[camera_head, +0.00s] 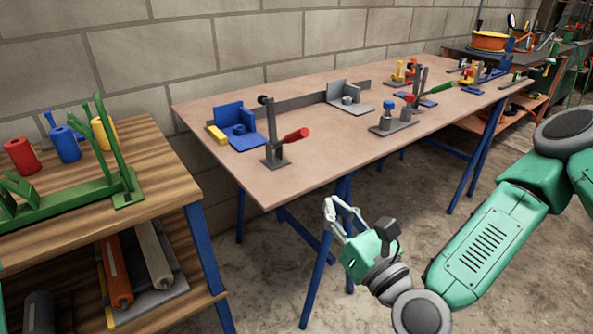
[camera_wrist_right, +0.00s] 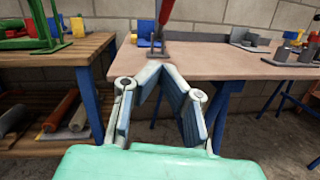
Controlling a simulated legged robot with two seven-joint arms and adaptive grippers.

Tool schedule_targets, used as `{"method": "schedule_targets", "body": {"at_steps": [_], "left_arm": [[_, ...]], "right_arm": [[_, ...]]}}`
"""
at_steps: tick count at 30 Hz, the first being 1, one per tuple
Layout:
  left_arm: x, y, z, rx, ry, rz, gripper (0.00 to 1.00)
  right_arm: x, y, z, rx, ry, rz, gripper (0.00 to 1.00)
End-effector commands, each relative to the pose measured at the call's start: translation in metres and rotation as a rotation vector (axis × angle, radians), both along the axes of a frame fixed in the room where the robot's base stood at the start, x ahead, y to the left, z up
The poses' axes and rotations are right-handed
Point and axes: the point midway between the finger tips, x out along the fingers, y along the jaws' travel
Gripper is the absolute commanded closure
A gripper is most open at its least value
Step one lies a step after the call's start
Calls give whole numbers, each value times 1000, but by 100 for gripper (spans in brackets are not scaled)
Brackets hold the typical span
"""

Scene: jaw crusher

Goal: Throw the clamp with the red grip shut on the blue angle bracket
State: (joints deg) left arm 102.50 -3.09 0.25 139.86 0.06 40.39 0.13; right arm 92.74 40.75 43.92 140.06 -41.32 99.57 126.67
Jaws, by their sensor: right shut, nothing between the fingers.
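The clamp with the red grip (camera_head: 272,140) stands on the pinkish-brown table, its dark arm upright and its red grip (camera_head: 296,135) sticking out to the right. The blue angle bracket (camera_head: 232,118) sits just behind and left of it. In the right wrist view, the red grip (camera_wrist_right: 166,12) rises beyond my fingertips and the blue bracket (camera_wrist_right: 148,30) is partly hidden behind the clamp. My right gripper (camera_head: 338,208) is shut and empty, off the table's front edge, right of and nearer than the clamp. It also shows in the right wrist view (camera_wrist_right: 156,70). My left gripper is not in view.
A yellow block (camera_head: 217,134) lies beside the blue bracket. A grey angle bracket (camera_head: 348,98) and several other fixtures stand farther right on the table (camera_head: 330,150). A wooden shelf unit (camera_head: 160,175) with a green frame (camera_head: 75,195) and coloured cylinders stands left.

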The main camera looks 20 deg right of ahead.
Motion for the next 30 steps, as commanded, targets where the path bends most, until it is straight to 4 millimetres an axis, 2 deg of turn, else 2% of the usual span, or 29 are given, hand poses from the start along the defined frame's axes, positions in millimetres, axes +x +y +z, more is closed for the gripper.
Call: {"method": "schedule_targets", "body": {"at_steps": [5, 17, 22, 30], "left_arm": [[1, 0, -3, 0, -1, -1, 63], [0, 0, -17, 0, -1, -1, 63], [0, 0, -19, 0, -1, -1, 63], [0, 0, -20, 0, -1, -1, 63]], "right_arm": [[20, 4, 5, 5, -7, -3, 100], [99, 21, 20, 3, -7, -1, 100], [112, 20, 40, 2, -4, 0, 100], [119, 20, 49, 1, 0, 0, 100]]}}
